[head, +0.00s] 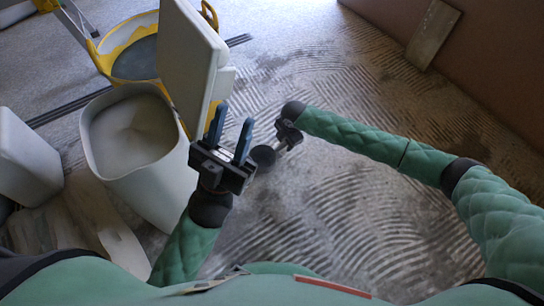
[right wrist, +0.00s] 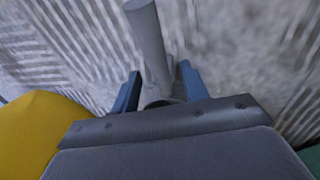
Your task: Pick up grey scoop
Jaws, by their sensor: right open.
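The grey scoop's handle (right wrist: 150,45) shows in the right wrist view as a grey cylinder rising between the two blue fingers of my right gripper (right wrist: 160,88). The fingers stand apart, one on each side of it, and I see no firm contact. In the head view my right gripper (head: 289,134) is low over the floor, and its fingers are hard to make out. A dark rounded part (head: 263,157) beside it seems to be the scoop. My left gripper (head: 230,138) is open and empty, with blue fingers pointing up, left of the right gripper.
A pale bucket (head: 150,180) stands at left, with a yellow-rimmed tub (head: 100,50) behind it. A tall whitish block (head: 188,50) rises behind my left gripper. A board (head: 433,33) leans on the brown wall at right. The combed floor (head: 350,210) is largely clear.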

